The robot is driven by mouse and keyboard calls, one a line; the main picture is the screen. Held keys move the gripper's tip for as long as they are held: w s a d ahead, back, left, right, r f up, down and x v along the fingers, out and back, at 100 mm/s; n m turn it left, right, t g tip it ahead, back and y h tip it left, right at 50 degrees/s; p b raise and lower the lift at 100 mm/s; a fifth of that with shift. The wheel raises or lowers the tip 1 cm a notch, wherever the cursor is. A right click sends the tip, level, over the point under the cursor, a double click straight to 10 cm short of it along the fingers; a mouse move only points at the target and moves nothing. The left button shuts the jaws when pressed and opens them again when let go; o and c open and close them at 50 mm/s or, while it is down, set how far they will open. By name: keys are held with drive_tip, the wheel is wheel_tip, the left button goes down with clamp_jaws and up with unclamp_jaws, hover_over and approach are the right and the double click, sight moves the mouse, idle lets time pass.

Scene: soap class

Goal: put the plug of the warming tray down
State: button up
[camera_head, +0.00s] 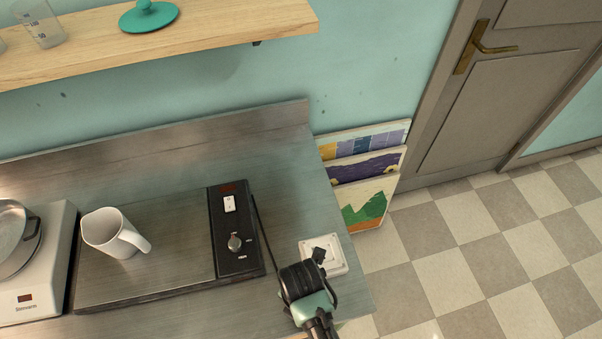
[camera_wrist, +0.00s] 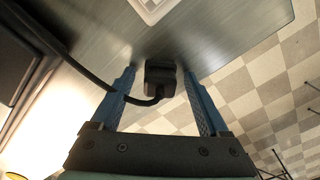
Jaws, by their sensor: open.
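The warming tray (camera_head: 175,255) lies on the steel counter, with a dark control panel (camera_head: 236,235) at its right end. Its black cord (camera_head: 261,222) runs from the panel toward my gripper. In the wrist view the black plug (camera_wrist: 160,84) is between the two blue fingers of my gripper (camera_wrist: 159,73), with a gap on each side. The cord (camera_wrist: 90,75) comes to it from the left. The plug looks to be at the counter surface; exact contact is unclear. My gripper is open. In the head view my wrist hides the fingers.
A white socket plate (camera_head: 323,255) is on the counter just beyond my gripper. A white jug (camera_head: 106,233) stands on the tray. The counter's right edge is close; checkered floor lies beyond.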

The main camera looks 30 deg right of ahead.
wheel_tip(320, 180, up, 13)
drive_tip(key=w+a+r+m+t, duration=0.3)
drive_tip(key=w+r+m+t, duration=0.3)
drive_tip(key=w+r, duration=0.6)
drive_tip(key=w+a+r+m+t, duration=0.3)
drive_tip(key=w+r+m+t, duration=0.35)
drive_tip(key=w+r, duration=0.55)
drive_tip(key=s+a+r+m+t, duration=0.1)
drive_tip(key=s+r+m+t, duration=0.2)
drive_tip(key=r, duration=1)
drive_tip(key=r+m+t, duration=0.4)
drive_tip(key=r+t, duration=0.2)
drive_tip(key=r, duration=0.7)
drive_tip(key=s+a+r+m+t, duration=0.1)
drive_tip(key=s+r+m+t, duration=0.1)
drive_tip(key=s+r, duration=0.3)
drive_tip(key=s+a+r+m+t, duration=0.1)
drive_tip(key=s+r+t, duration=0.3)
drive_tip(key=r, duration=0.6)
drive_tip(key=shift+s+a+r+m+p, duration=0.2)
drive_tip(key=shift+s+m+p, duration=0.25)
drive_tip(key=shift+s+m, duration=0.15)
drive_tip(key=shift+w+f+b, duration=0.1)
drive_tip(key=shift+f+b, duration=0.3)
drive_tip(key=shift+f, duration=0.05)
